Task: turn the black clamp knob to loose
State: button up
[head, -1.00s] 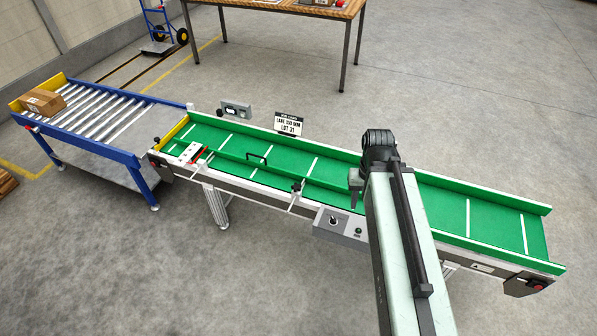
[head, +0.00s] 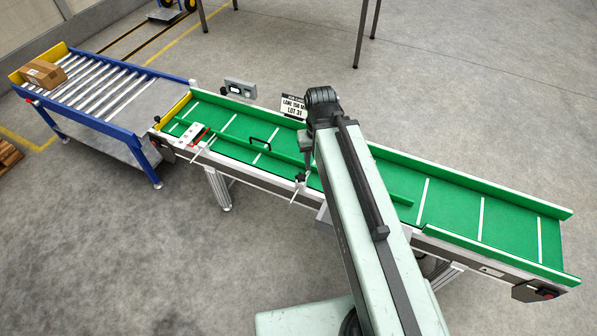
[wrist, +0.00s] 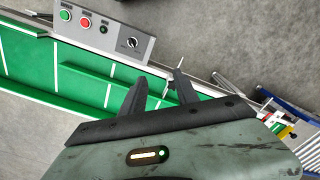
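The black clamp knob (head: 300,178) sits at the front edge of the green conveyor (head: 482,218), with a thin silver rod beside it, in the head view. My gripper (head: 306,158) hangs just above and behind the knob in that view, partly overlapped by my arm. In the wrist view my gripper (wrist: 159,77) has its two dark fingers spread apart over the conveyor edge. I cannot tell whether a finger touches the knob.
A grey control box (wrist: 105,32) with red and green buttons and a black dial is fixed to the conveyor's side. A guide bar with a black handle (head: 261,143) lies along the belt. A blue roller table (head: 100,98) holding a carton (head: 43,74) adjoins on the left.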

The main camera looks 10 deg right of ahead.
jog(key=o, duration=0.4)
jog(key=w+f+b, duration=0.1)
jog(key=f+b, duration=0.1)
jog(key=w+a+f+m+b, duration=0.1)
jog(key=w+f+b, duration=0.1)
jog(key=f+b, duration=0.1)
jog(key=w+f+m+b, duration=0.1)
jog(key=w+f+b, duration=0.1)
jog(key=b, duration=0.1)
jog(key=shift+w+a+f, duration=0.2)
jog(key=shift+a+f, duration=0.1)
jog(key=shift+f, duration=0.1)
jog(key=m+b, duration=0.5)
jog(key=b, duration=0.4)
send_over(300, 176)
notch_tip(300, 176, down, 9)
jog(key=shift+d+f, duration=0.15)
jog(key=shift+w+f, duration=0.1)
jog(key=shift+w, duration=0.05)
notch_tip(300, 176, down, 8)
jog(key=b, duration=0.7)
jog(key=shift+r+b, duration=0.2)
jog(key=shift+b, duration=0.2)
jog(key=shift+r, duration=0.15)
grip_shut()
